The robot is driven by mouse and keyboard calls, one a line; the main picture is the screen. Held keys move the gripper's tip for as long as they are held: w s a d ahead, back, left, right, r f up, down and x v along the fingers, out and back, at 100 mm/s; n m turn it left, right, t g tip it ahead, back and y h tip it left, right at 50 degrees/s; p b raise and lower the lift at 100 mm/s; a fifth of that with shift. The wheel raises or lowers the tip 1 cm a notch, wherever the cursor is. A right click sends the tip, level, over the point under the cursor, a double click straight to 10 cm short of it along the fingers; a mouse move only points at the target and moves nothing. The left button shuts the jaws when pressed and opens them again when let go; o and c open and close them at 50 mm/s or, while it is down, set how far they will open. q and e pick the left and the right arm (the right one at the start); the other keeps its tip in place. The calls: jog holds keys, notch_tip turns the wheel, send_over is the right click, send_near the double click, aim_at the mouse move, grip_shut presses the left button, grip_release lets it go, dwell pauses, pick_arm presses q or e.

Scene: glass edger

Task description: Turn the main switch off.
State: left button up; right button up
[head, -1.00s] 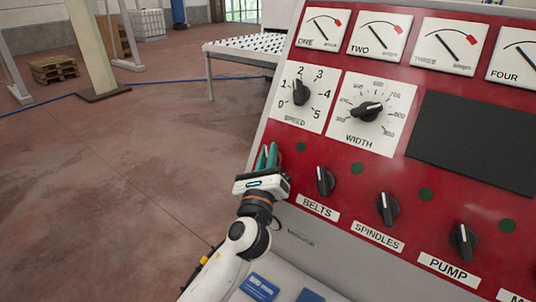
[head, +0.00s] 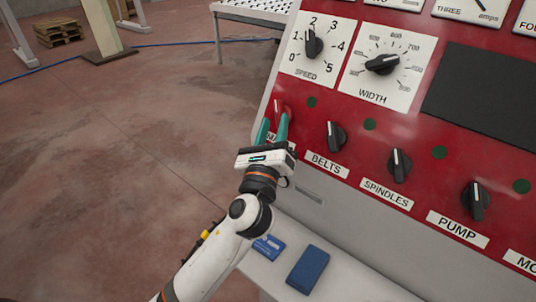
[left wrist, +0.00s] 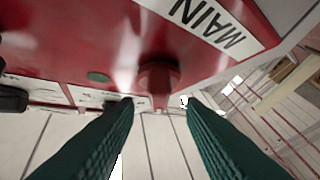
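The main switch is a red knob (head: 279,107) at the left edge of the red panel, above a white label mostly hidden by my gripper. In the left wrist view the red knob (left wrist: 158,80) is in the middle, beside the white label reading MAIN (left wrist: 205,22). My left gripper (head: 274,124) is at the knob with its two green fingers apart. In the left wrist view the fingertips (left wrist: 160,103) are on either side of the knob's line, with visible gaps and no grip on it. My right gripper is not in view.
Black knobs for BELTS (head: 335,136), SPINDLES (head: 399,165) and PUMP (head: 476,200) run to the right. SPEED (head: 314,43) and WIDTH (head: 382,64) dials are above. A blue box (head: 308,270) lies on the pale ledge (head: 338,275) below. Open floor is at left.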

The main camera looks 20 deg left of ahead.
pick_arm(q)
jog(key=b+v, duration=0.2)
jog(key=v, duration=0.5)
jog(key=shift+s, duration=0.25)
jog(key=shift+f, duration=0.15)
